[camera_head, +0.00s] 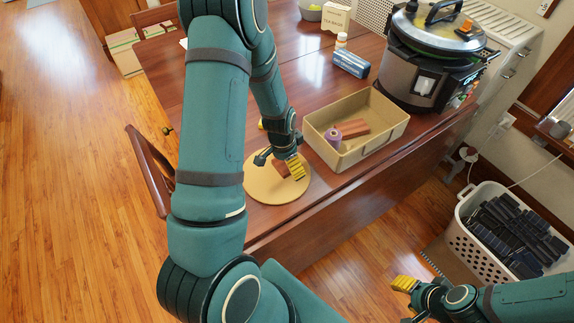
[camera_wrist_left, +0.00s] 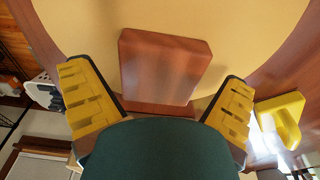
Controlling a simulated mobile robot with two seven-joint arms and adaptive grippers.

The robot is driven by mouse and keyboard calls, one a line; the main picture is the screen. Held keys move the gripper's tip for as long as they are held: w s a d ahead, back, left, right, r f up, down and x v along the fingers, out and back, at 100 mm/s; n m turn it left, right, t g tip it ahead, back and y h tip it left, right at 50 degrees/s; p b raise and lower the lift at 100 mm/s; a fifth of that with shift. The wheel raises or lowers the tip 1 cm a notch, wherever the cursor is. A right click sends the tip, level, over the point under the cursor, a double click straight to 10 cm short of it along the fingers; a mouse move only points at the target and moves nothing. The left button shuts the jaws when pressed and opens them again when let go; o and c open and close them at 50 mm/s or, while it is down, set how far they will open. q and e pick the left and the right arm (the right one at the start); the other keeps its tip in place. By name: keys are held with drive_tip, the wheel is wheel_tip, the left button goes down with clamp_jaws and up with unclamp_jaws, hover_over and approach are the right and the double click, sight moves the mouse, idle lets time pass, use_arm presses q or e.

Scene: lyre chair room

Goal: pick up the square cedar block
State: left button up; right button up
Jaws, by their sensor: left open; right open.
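The square cedar block (camera_wrist_left: 165,65) is a reddish-brown, flat-faced block lying on a round tan board (camera_head: 262,190). In the head view the block (camera_head: 281,169) is partly hidden by my left gripper (camera_head: 279,163). My left gripper is open above the board. In the left wrist view its yellow-padded fingers stand on either side of the block, with gaps, not gripping it.
A cream bin (camera_head: 385,133) right of the board holds a purple cylinder (camera_head: 333,136) and reddish blocks (camera_head: 352,128). A pressure cooker (camera_head: 425,80) and a blue box (camera_head: 351,63) stand behind. A yellow object (camera_wrist_left: 283,118) lies beside the board. A white basket (camera_head: 466,236) stands lower right.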

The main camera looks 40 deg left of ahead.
use_arm(q)
drive_tip(key=c, duration=1.1)
